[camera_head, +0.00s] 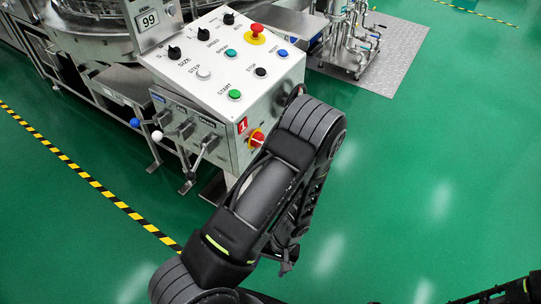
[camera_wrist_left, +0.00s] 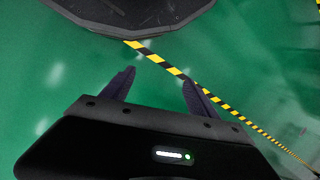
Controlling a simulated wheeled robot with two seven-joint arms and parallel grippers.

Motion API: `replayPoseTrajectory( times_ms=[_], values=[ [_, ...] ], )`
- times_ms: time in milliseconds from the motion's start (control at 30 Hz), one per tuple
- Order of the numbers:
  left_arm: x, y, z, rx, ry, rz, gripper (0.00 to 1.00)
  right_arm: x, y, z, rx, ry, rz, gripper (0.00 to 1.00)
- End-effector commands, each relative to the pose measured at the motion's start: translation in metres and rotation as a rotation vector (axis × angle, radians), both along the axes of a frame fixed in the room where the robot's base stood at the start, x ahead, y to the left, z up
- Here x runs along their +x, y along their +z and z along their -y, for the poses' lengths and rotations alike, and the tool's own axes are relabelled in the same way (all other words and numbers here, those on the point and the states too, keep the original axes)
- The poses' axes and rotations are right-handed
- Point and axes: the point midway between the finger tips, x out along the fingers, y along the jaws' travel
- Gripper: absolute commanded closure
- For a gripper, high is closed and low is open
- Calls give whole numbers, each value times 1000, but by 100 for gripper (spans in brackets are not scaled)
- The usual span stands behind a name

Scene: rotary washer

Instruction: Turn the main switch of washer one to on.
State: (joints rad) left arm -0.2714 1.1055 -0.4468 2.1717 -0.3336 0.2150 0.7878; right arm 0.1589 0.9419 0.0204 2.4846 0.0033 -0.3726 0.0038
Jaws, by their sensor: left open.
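The main switch (camera_head: 257,138), a red rotary knob on a yellow plate, sits low on the near face of the washer's grey control box (camera_head: 226,68). A red label with a white 1 (camera_head: 242,125) is just above and left of it. My left arm passes right beside the switch, in front of the box's right side. My left gripper (camera_head: 287,260) hangs below the arm, well below the switch and apart from it. In the left wrist view its two dark fingers (camera_wrist_left: 158,77) are spread and empty above green floor. The switch is not in that view. My right gripper is not in view.
The box's sloped top carries black knobs, coloured buttons and a red emergency stop (camera_head: 256,29). Levers with blue and white balls (camera_head: 157,135) stick out at its left. Striped floor tape (camera_head: 95,183) runs left. A metal rig (camera_head: 355,45) stands behind.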

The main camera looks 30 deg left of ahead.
Motion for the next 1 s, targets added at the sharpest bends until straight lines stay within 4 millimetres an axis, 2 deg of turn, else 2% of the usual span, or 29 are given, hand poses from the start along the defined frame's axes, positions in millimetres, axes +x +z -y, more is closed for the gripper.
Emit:
replayPoseTrajectory(
  times_ms=[33,67,167,200,267,333,400,500,600,633,700,767,1000],
  values=[
    [13,-27,-20,84,9,2,31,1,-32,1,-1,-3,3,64],
    [21,-32,-33,143,21,3,31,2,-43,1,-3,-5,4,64],
    [62,-44,-86,397,75,52,31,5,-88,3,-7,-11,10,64],
    [84,-41,-107,514,103,96,31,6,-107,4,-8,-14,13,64],
    [120,-26,-133,693,149,189,31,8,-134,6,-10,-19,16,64],
    [163,4,-153,892,210,336,31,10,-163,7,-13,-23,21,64],
    [201,44,-160,1064,273,507,31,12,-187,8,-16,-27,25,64],
    [238,102,-152,1239,353,748,31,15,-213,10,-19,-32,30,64],
    [257,148,-139,1339,414,933,31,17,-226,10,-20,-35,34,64],
    [260,157,-135,1355,425,973,31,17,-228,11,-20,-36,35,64],
    [264,173,-130,1381,445,1031,31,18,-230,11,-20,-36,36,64],
    [265,180,-128,1391,453,1053,31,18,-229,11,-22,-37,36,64],
    [264,181,-128,1390,456,1051,31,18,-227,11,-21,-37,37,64]
  ],
)
